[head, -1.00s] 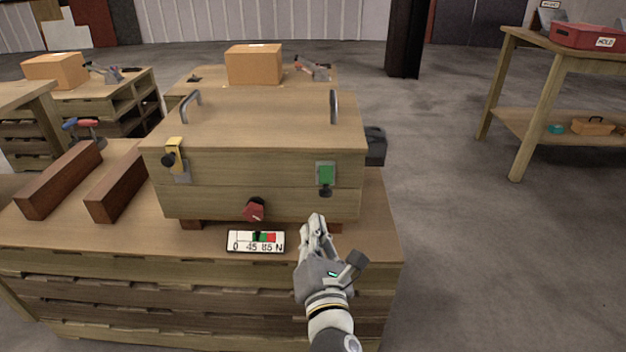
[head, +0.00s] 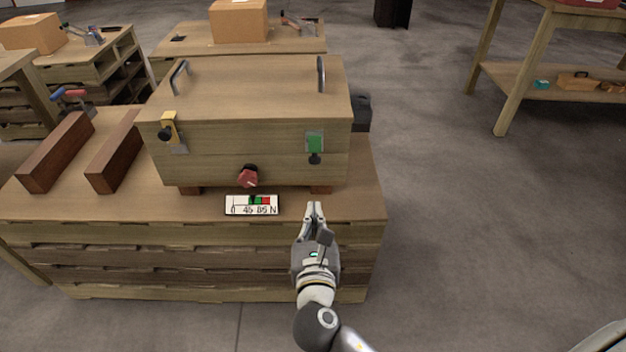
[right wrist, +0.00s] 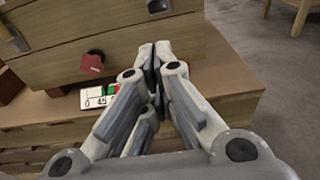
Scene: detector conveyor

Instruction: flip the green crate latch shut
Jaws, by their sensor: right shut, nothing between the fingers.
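The wooden crate (head: 235,154) stands on the bench, with its lid down. The green latch (head: 314,141) is on the right of its front face, with a dark knob (head: 315,158) at its lower end. The yellow latch (head: 169,126) is on the left of the same face and looks tilted out. My right gripper (head: 314,207) is shut and empty, below and in front of the green latch, apart from the crate. In the right wrist view its fingertips (right wrist: 155,50) meet in front of the crate's lower front. My left gripper is not in view.
A red knob (head: 248,176) sits low on the crate front, above a gauge plate (head: 252,205) on the bench (head: 120,212). Two dark wooden blocks (head: 56,152) lie left of the crate. Open floor (head: 450,220) is on the right.

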